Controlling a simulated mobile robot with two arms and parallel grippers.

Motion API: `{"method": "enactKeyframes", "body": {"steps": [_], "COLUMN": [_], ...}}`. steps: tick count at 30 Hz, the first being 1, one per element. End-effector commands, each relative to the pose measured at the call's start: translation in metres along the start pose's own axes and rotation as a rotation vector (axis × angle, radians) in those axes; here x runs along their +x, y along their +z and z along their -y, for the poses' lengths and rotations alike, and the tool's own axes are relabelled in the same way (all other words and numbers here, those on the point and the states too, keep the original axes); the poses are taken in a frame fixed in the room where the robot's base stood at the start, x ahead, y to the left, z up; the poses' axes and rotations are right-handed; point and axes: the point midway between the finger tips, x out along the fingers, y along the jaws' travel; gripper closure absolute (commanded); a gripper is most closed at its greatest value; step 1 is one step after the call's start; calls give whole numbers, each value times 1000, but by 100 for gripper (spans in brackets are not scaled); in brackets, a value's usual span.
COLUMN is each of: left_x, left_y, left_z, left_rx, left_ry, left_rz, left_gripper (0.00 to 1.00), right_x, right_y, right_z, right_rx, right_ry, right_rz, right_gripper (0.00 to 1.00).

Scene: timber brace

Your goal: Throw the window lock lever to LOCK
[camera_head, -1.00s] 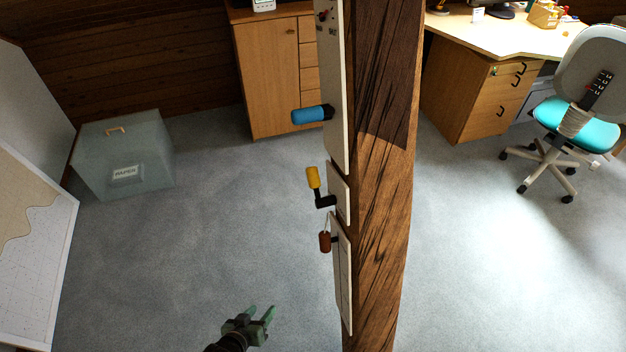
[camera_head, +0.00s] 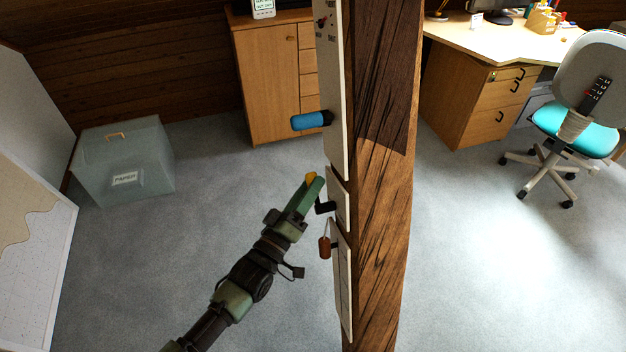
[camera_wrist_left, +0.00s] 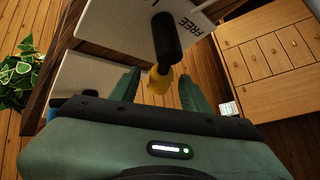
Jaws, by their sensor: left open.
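A lever with a yellow grip (camera_head: 311,176) and a black crank (camera_head: 325,207) is mounted on a small white plate (camera_head: 340,198) on the timber post. In the left wrist view the plate (camera_wrist_left: 110,15) carries the word FREE; no LOCK marking is readable. My left gripper (camera_head: 316,184) is at the lever and hides most of the yellow grip in the head view. In the left wrist view the open fingers (camera_wrist_left: 158,76) stand on either side of the yellow grip (camera_wrist_left: 159,82), with gaps showing. My right gripper is not in view.
A blue handle (camera_head: 310,121) sits on the panel above, and a reddish-brown tag (camera_head: 324,247) hangs on the lower panel. The timber post (camera_head: 383,200) rises beside them. A clear paper box (camera_head: 125,160) stands at left; open carpet (camera_head: 190,240) lies between.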

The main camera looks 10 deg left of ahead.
Motion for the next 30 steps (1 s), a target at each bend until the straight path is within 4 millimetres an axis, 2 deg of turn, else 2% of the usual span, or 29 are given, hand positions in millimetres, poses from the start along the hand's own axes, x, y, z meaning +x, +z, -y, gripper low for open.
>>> {"method": "enactKeyframes", "body": {"steps": [1,6,14,19,30], "left_x": [7,18,18,18,18], "left_y": [-1,0,1,1,1], "left_z": [-1,0,1,1,1], "left_rx": [0,0,0,0,1], "left_ry": [0,-1,-1,-2,-2], "left_rz": [0,1,1,1,1], "left_gripper": [54,54,54,100,100], "right_x": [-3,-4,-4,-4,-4], "right_y": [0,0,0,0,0], "right_z": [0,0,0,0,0], "right_rx": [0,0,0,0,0], "right_ry": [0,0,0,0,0], "right_rz": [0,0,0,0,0], "right_gripper": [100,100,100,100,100]}}
